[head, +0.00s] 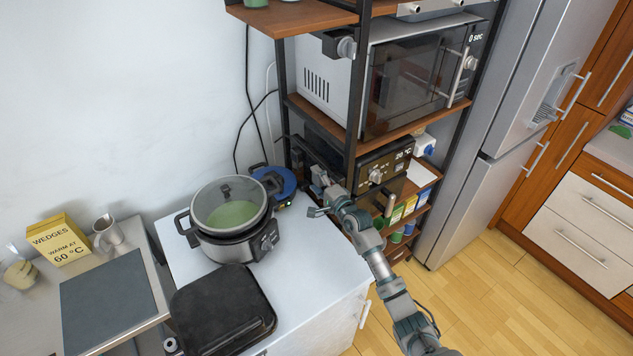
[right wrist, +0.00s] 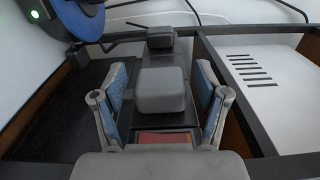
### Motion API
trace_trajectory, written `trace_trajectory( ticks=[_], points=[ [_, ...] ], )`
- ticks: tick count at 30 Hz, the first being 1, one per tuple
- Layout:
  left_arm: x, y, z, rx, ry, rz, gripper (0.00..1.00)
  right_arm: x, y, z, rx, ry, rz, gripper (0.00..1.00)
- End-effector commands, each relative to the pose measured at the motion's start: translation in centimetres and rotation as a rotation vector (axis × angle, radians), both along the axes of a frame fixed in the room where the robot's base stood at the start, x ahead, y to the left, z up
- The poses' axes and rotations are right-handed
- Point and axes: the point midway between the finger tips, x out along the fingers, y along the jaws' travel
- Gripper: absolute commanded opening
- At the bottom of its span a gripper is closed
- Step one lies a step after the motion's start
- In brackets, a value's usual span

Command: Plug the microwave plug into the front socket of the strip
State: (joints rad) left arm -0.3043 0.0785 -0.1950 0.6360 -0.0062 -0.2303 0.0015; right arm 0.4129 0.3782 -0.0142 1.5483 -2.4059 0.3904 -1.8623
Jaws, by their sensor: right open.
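A dark power strip (right wrist: 150,118) runs away from my right gripper in the right wrist view, with a red switch (right wrist: 167,138) at its near end. A grey plug-like block (right wrist: 162,92) is over the near part of the strip. A darker block (right wrist: 160,38) is at its far end. My right gripper (right wrist: 160,98) is open, one finger on each side of the grey block, with gaps to both. I cannot tell whether the grey block is seated. In the head view my right gripper (head: 318,203) is beside the shelf rack. The microwave (head: 405,80) stands on the upper shelf. My left gripper is not in view.
A dark rack post (head: 357,100) stands close to my right arm. A pot (head: 230,210) and a black grill (head: 222,310) sit on the white counter. A blue round object (right wrist: 80,15) is near the strip. Black cables (head: 243,130) hang along the wall.

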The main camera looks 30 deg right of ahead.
Motion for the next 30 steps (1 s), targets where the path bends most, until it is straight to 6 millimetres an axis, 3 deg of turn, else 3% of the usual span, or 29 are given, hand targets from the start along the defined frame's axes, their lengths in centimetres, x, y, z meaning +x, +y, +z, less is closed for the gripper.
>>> trace_trajectory(
  ticks=[5,12,18,24,30],
  points=[
    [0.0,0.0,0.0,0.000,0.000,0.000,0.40,-1.7,-0.6,-0.3,-0.006,0.004,-0.007,0.79],
    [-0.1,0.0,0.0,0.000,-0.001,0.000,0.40,-7.1,-1.0,-0.2,-0.007,0.002,-0.003,0.79],
    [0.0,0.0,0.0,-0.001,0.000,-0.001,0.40,-10.4,-1.2,-0.1,-0.005,0.001,-0.002,0.79],
    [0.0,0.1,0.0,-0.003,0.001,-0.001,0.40,-11.7,-1.1,0.1,-0.006,0.000,-0.001,0.79],
    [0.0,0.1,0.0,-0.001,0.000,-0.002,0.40,-11.8,-1.2,0.0,-0.005,-0.001,0.000,0.79]
  ],
)
